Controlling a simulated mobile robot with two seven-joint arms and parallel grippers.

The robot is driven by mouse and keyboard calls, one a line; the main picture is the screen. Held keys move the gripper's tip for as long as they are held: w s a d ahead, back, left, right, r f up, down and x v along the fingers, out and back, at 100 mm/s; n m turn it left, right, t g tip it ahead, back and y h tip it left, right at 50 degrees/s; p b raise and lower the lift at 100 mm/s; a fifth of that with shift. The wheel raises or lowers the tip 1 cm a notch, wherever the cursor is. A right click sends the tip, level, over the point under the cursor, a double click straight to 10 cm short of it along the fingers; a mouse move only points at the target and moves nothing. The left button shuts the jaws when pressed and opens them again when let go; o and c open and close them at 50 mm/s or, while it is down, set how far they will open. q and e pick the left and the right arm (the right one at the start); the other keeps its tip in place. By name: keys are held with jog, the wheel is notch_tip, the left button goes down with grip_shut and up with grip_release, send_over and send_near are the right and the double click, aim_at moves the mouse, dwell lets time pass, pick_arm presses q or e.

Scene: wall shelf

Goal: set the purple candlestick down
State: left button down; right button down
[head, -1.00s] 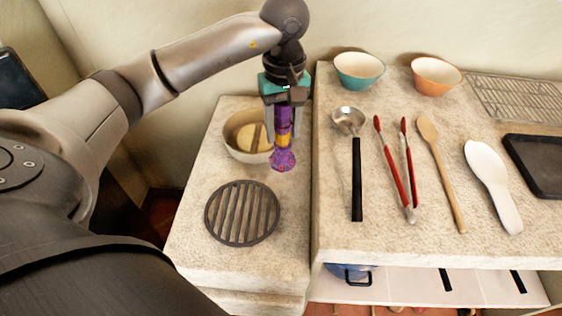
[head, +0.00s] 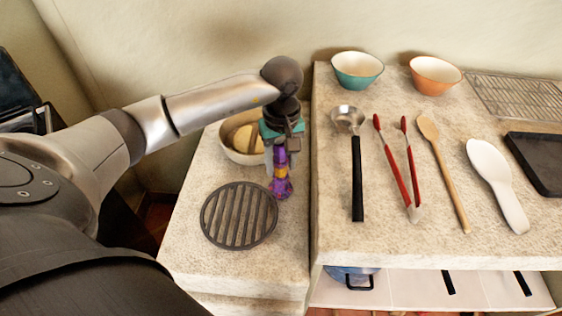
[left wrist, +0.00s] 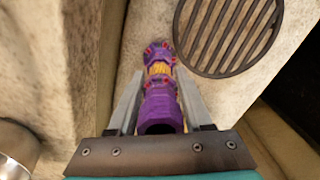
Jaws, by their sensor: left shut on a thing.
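The purple candlestick (head: 281,184) has a yellow middle band and a speckled, flared base. It is upright in the head view, over or on the lower stone counter (head: 200,245), to the right of the round grate. My left gripper (head: 280,150) is shut on its upper part from above. In the left wrist view the candlestick (left wrist: 160,95) lies between the two fingers of the gripper (left wrist: 160,105), its hollow top end nearest the camera. I cannot tell whether its base touches the counter. My right gripper is not in view.
A dark round grate (head: 239,215) lies just left of the candlestick. A cream bowl (head: 238,150) stands behind. The higher counter (head: 335,225) rises close on the right, with a ladle (head: 357,180), red tongs (head: 395,165) and bowls. The lower counter's front is clear.

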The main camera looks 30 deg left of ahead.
pick_arm(q)
jog(key=shift+f, duration=0.1)
jog(key=shift+c, duration=1.5)
grip_release()
